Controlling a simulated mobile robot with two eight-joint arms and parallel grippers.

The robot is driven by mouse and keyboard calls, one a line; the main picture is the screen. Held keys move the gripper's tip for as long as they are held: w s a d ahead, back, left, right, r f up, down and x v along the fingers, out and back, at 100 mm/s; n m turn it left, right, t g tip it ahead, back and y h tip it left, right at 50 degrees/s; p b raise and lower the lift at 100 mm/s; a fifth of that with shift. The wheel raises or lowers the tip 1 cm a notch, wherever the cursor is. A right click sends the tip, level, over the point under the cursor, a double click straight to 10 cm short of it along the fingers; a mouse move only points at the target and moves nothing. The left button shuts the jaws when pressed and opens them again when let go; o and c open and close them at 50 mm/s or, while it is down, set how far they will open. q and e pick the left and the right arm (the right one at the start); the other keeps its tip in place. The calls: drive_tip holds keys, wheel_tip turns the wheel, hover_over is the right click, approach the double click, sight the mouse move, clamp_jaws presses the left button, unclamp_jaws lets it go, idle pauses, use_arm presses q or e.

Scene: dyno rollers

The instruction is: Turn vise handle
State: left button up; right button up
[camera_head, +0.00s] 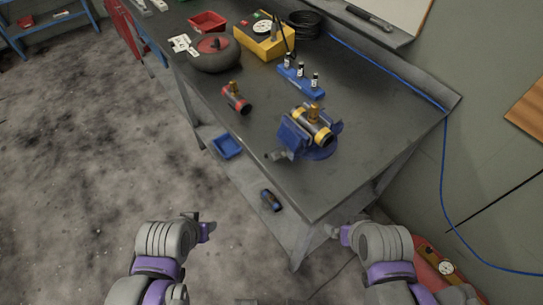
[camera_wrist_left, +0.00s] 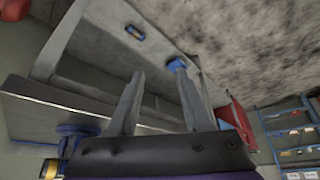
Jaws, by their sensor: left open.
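A blue vise (camera_head: 318,151) stands on the near corner of the dark table, holding a dark cylinder with yellow bands (camera_head: 324,136) and a brass fitting. Its grey handle (camera_head: 279,155) points toward the table's left edge. The vise also shows at the lower left of the left wrist view (camera_wrist_left: 76,130); I cannot make out the handle there. My left gripper (camera_head: 208,228) is over the floor, left of and apart from the table. In the left wrist view its fingers (camera_wrist_left: 157,82) are apart with nothing between them. My right gripper (camera_head: 336,232) is near the table's front corner; its opening is unclear.
The table (camera_head: 262,122) carries a red-banded cylinder (camera_head: 236,98), a blue rack (camera_head: 301,80) with small bottles, a yellow box (camera_head: 264,43) and a round grey object (camera_head: 213,55). A blue tray (camera_head: 227,146) sits on the lower shelf.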

use_arm(q)
drive_tip(key=shift+w+d+r, duration=0.1)
drive_tip(key=c, duration=0.4)
drive_tip(key=shift+w+d+r+g+h, duration=0.35)
drive_tip(key=shift+w+r, duration=0.1)
drive_tip(key=shift+w, duration=0.1)
drive_tip(key=shift+w+d+r+g+h, duration=0.25)
drive_tip(key=shift+w+d+r+h, duration=0.1)
drive_tip(key=shift+w+r, duration=0.15)
clamp_jaws()
drive_tip(key=w+d+r+m+g+h+b, duration=0.1)
drive_tip(key=w+d+r+m+g+h, duration=0.15)
drive_tip(key=w+r+h, duration=0.5)
drive_tip(key=w+d+r+m+g+h, duration=0.15)
drive_tip(key=w+r+m+h, duration=0.3)
drive_tip(key=w, duration=0.65)
drive_tip(key=n, duration=0.1)
approach(277, 154)
drive_tip(key=w+d, duration=0.4)
drive_tip(key=shift+y, duration=0.4)
drive_tip(key=shift+s+d+f, duration=0.55)
drive_tip(key=shift+s+d, duration=0.1)
drive_tip(key=shift+d, duration=0.1)
drive_tip(key=shift+s+d+f, duration=0.55)
drive_tip(key=shift+s+d, duration=0.15)
